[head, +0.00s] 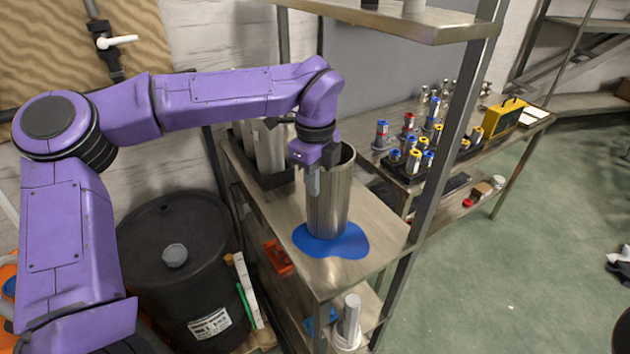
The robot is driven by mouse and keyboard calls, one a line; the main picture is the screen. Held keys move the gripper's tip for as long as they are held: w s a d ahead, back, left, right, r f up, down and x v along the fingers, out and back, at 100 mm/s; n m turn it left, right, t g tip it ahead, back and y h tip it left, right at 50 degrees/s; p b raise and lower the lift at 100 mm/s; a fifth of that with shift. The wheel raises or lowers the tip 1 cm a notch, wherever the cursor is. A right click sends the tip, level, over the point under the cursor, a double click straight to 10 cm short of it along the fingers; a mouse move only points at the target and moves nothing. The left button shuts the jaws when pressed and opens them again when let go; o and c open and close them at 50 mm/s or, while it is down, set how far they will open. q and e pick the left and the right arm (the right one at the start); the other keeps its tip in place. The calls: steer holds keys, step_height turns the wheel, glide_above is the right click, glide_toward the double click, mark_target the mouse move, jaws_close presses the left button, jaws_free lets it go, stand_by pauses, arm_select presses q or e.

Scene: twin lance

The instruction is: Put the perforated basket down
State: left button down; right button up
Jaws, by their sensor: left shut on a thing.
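The perforated basket (333,205) appears as a tall grey metal cylinder with an open top and a ribbed-looking wall. It is upright over a blue patch (345,245) on the metal shelf. I cannot tell whether its base touches the patch or hangs just above it. My left gripper (313,188) comes in from the left at the near left side of the basket's rim and is shut on it. The fingers hide part of the rim and wall. My right gripper is not in view.
A rack of grey upright pieces (265,150) stands behind the basket on the shelf. A shelf post (450,130) rises close on the right, and an upper shelf (390,22) hangs above. A black drum (175,255) stands at the left. Bare shelf (385,215) shows right of the basket.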

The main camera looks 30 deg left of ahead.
arm_select(q)
steer(key=shift+f, duration=0.65)
steer(key=shift+f, duration=0.15)
steer(key=c, duration=1.3)
jaws_free()
steer(key=shift+o, duration=0.2)
